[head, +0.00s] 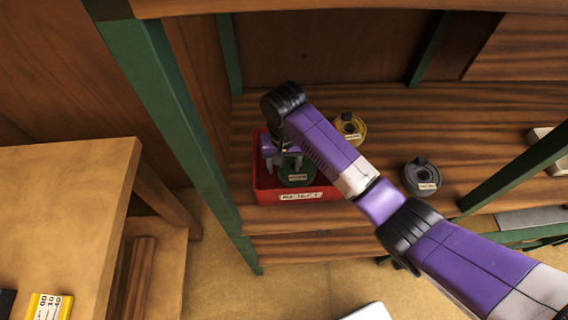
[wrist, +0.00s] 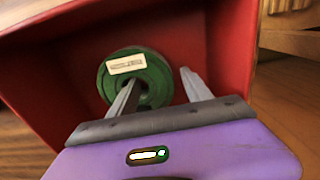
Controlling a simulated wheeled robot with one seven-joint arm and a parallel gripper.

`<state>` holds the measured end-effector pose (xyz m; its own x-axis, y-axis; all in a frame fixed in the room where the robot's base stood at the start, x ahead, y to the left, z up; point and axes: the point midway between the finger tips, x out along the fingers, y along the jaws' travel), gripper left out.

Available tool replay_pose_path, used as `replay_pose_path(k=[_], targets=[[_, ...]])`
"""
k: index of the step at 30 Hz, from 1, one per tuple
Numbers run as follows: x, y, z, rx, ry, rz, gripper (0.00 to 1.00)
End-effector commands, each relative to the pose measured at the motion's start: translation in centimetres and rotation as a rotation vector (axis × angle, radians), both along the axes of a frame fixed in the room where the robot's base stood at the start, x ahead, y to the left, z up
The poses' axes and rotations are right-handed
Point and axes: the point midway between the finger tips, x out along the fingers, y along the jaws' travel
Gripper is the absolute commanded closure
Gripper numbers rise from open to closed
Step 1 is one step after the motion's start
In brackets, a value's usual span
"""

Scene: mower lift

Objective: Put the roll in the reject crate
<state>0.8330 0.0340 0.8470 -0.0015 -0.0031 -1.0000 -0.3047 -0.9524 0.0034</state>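The red crate (head: 265,182) with a "REJECT" label stands at the left end of the wooden shelf; its red walls (wrist: 225,45) fill much of the wrist view. A green roll (head: 296,178) with a white label lies inside it, and the roll also shows in the wrist view (wrist: 155,72). My gripper (head: 283,166) points down into the crate. In the wrist view my gripper (wrist: 158,77) has its fingers spread wide. The left finger overlaps the roll in the picture and the right finger is clear of it. Nothing appears clamped between them.
A yellow roll (head: 350,127) and a dark grey roll (head: 422,176) stand on the shelf right of the crate. A green post (head: 170,110) rises left of the crate. A wooden table (head: 70,190) with a yellow labelled box (head: 48,307) is at the left.

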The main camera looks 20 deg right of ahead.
Motion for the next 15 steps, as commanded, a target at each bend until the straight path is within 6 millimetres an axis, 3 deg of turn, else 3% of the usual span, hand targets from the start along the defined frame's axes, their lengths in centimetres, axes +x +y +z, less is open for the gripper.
replay_pose_path(k=[8, 15], targets=[[0.1, 0.0, 0.5, -0.001, -0.002, 0.0, 0.42], [0.2, 0.0, 4.1, 0.0, -0.005, 0.001, 0.42]])
